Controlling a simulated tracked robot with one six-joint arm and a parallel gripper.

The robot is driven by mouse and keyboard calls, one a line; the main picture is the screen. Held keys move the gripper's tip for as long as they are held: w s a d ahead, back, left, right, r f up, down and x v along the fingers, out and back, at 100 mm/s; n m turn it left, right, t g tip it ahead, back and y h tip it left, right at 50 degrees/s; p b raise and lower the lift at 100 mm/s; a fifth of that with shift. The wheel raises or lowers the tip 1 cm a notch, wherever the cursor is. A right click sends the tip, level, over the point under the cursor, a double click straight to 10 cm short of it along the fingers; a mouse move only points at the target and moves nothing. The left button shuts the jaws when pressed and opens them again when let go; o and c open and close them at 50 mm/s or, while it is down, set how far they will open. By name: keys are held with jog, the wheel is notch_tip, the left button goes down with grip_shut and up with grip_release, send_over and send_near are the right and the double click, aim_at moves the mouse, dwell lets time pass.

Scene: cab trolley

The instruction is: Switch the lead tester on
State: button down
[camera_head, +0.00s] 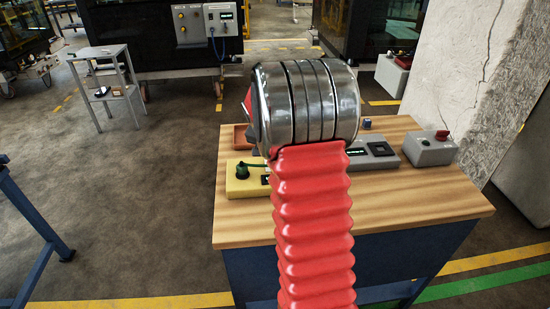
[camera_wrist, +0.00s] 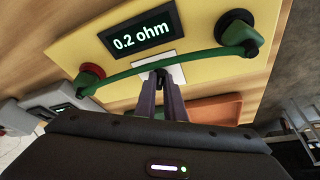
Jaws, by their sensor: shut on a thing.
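The lead tester is a yellow box (camera_wrist: 95,50) on the bench. Its lit display (camera_wrist: 141,33) reads "0.2 ohm" in the wrist view. It also shows in the head view (camera_head: 240,187), partly behind my arm. A green lead (camera_wrist: 165,62) bridges the tester from a red post (camera_wrist: 90,73) to a black post (camera_wrist: 238,30). My gripper (camera_wrist: 159,76) is at the middle of the lead, over a white plate (camera_wrist: 177,75) on the tester. Its fingers are together and look shut on the lead; the exact contact is hard to see. My arm hides the gripper in the head view.
On the wooden bench top (camera_head: 420,205) stand a grey box with a dark display (camera_head: 378,162) and a grey box with a red knob (camera_head: 430,152). An orange tray (camera_wrist: 215,108) lies close by the tester. The front right of the bench is clear. A concrete pillar (camera_head: 450,70) rises behind.

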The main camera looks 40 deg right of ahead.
jog(key=shift+s+d, duration=0.1)
jog(key=shift+d, duration=0.05)
dwell(0.3)
jog(key=c, duration=1.8)
grip_release()
jog(key=shift+c, duration=0.2)
jog(key=v, duration=1.3)
jog(key=shift+r, duration=0.4)
